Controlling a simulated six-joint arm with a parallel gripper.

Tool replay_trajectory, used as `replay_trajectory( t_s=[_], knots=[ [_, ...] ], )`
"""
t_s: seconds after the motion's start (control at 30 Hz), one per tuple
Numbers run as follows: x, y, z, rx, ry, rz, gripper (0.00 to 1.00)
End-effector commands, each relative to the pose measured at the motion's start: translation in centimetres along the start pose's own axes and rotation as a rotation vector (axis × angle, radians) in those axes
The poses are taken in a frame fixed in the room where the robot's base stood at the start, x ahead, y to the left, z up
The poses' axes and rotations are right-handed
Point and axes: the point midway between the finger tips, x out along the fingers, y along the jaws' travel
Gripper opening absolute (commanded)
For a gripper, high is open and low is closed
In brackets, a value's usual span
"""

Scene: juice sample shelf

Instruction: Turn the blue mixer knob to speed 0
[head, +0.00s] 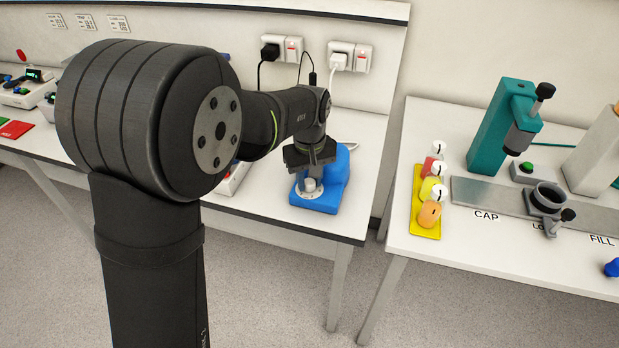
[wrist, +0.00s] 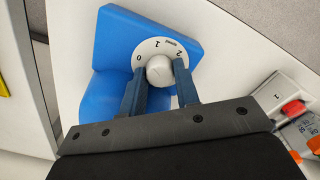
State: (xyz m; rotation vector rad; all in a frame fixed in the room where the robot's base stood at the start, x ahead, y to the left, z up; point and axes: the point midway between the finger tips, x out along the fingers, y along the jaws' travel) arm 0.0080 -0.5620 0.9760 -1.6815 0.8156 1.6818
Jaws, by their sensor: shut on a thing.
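The blue mixer (head: 330,186) stands on the bench, with a pale round knob (head: 310,185) on its top. In the wrist view the knob (wrist: 159,70) sits in a white dial (wrist: 150,46) marked 0, 1 and 2, on the blue mixer body (wrist: 115,35). The knob's pointer is too unclear to read. My gripper (head: 311,178) reaches down over the mixer from above. In the wrist view my gripper (wrist: 160,80) has one finger on each side of the knob and is shut on it.
Wall sockets with a black plug (head: 270,52) and a white plug (head: 340,62) are behind the mixer, with hanging cables. To the right, across a gap, a second bench holds a yellow tray (head: 421,232) of small bottles and a teal press (head: 492,125).

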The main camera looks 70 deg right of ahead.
Motion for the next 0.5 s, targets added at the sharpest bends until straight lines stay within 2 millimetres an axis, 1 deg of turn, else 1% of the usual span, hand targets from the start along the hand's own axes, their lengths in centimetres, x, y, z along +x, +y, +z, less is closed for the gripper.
replay_trajectory(
  t_s=[0.23, 0.27, 0.3, 0.37, 0.5],
  knots=[
    [-0.03, 0.01, -0.04, 0.0, 0.001, 0.001, 0.06],
    [-0.03, 0.01, -0.04, 0.0, 0.001, 0.001, 0.31],
    [-0.02, 0.01, -0.04, 0.001, 0.001, 0.001, 0.39],
    [-0.02, 0.02, -0.04, 0.001, 0.001, 0.001, 0.5],
    [-0.04, 0.08, -0.05, 0.001, 0.002, 0.002, 0.5]
  ],
)
